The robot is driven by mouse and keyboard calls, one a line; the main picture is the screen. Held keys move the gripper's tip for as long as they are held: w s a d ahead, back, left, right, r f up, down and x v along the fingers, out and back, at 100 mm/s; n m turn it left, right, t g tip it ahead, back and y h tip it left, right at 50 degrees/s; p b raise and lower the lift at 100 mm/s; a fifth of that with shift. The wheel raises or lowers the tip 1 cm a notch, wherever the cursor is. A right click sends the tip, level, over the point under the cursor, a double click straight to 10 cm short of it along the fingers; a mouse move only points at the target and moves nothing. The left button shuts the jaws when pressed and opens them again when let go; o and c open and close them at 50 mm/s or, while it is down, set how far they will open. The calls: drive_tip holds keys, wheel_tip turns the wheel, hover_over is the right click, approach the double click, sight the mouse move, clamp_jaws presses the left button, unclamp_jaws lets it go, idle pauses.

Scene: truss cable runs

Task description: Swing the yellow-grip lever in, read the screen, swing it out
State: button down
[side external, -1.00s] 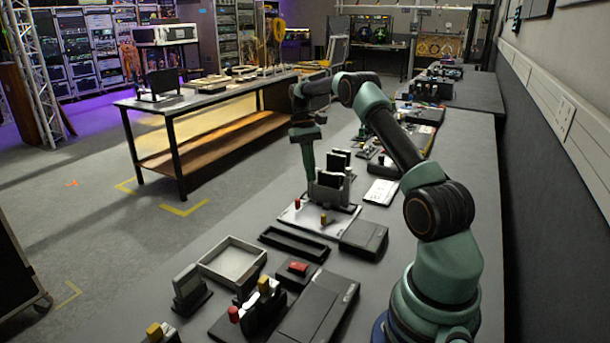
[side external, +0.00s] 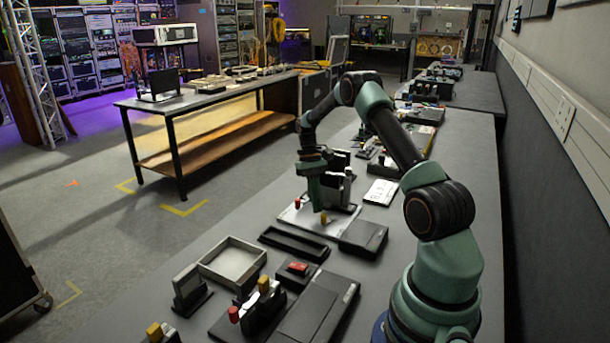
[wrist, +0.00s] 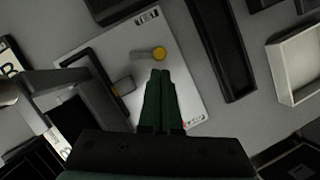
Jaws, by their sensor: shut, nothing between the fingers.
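The yellow-grip lever (wrist: 158,53) stands on a white plate (wrist: 184,70) marked "TEST" in the wrist view. Its short pale arm points left from the round yellow grip. In the side view the yellow grip (side external: 323,217) is near the plate's front edge. My gripper (wrist: 159,74) is shut and empty, its green fingertips just beside the yellow grip; I cannot tell whether they touch. In the side view my gripper (side external: 315,209) hangs low over the plate. A red grip (side external: 297,203) stands to its left. Upright dark panels (side external: 338,162) stand behind; no readable screen face shows.
A long dark tray (side external: 294,244) and a dark box (side external: 363,237) lie in front of the plate. A pale open tray (side external: 232,262) is nearer the camera. Another unit with its own yellow grip (side external: 264,285) and red grip (side external: 233,314) stands at the front.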

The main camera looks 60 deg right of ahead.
drive_tip(key=shift+s+a+f, duration=0.1)
drive_tip(key=shift+s+f, duration=0.05)
drive_tip(key=shift+f, duration=0.3)
drive_tip(key=shift+s+a, duration=0.25)
drive_tip(key=shift+a, duration=0.25)
idle(0.7)
drive_tip(key=shift+s+a, duration=0.35)
drive_tip(key=shift+a, duration=0.1)
drive_tip(key=shift+s+a, duration=0.5)
drive_tip(key=shift+s, duration=0.4)
drive_tip(key=shift+d, duration=0.1)
idle(0.9)
